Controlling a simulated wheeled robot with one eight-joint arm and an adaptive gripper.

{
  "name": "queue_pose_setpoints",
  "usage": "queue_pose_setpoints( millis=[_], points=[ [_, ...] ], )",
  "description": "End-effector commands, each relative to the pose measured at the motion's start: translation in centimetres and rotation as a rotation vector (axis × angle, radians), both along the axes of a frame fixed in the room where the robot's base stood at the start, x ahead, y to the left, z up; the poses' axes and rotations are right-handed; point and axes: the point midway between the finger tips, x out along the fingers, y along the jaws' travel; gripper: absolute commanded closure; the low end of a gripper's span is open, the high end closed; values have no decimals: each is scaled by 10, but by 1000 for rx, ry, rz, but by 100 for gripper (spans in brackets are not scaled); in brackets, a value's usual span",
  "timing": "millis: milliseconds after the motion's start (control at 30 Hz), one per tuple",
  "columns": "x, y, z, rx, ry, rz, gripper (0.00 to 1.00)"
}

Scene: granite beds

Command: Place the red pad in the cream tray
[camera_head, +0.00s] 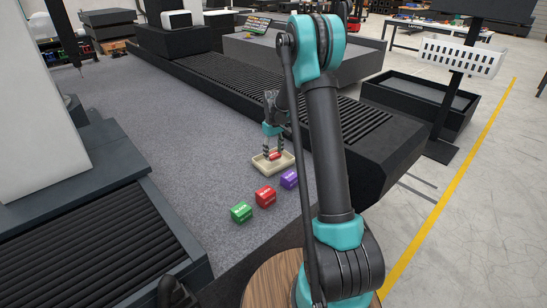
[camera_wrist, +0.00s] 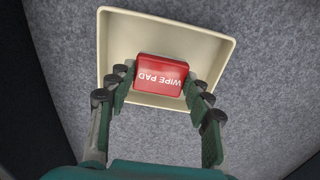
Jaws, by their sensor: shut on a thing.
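The red pad (camera_wrist: 160,76), lettered "WIPE PAD", sits between the fingers of my gripper (camera_wrist: 158,92) in the wrist view. My gripper is shut on it. The cream tray (camera_wrist: 219,45) lies around and below the pad; the pad shows over the tray's near part. In the head view my gripper (camera_head: 273,150) points down over the cream tray (camera_head: 260,167), with the red pad (camera_head: 275,156) between its fingers. I cannot tell whether the pad touches the tray's floor.
A green box (camera_head: 241,212), a red box (camera_head: 265,196) and a purple box (camera_head: 289,180) stand in a row on the grey granite surface (camera_head: 190,150), in front of the tray. A dark ribbed bed (camera_head: 215,72) runs behind. The granite left of the tray is clear.

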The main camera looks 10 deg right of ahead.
Motion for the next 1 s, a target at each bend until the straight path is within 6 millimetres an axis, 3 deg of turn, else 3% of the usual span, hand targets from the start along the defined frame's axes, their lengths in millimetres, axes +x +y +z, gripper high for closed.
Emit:
queue_pose_setpoints(
  millis=[167, 533, 567, 700, 1000],
  points=[
    [0, 0, -23, 0, 0, 0, 72],
    [0, 0, -27, 0, 0, 0, 72],
    [0, 0, -27, 0, 0, 0, 46],
    [0, 0, -27, 0, 0, 0, 29],
    [0, 0, -26, 0, 0, 0, 29]
  ],
)
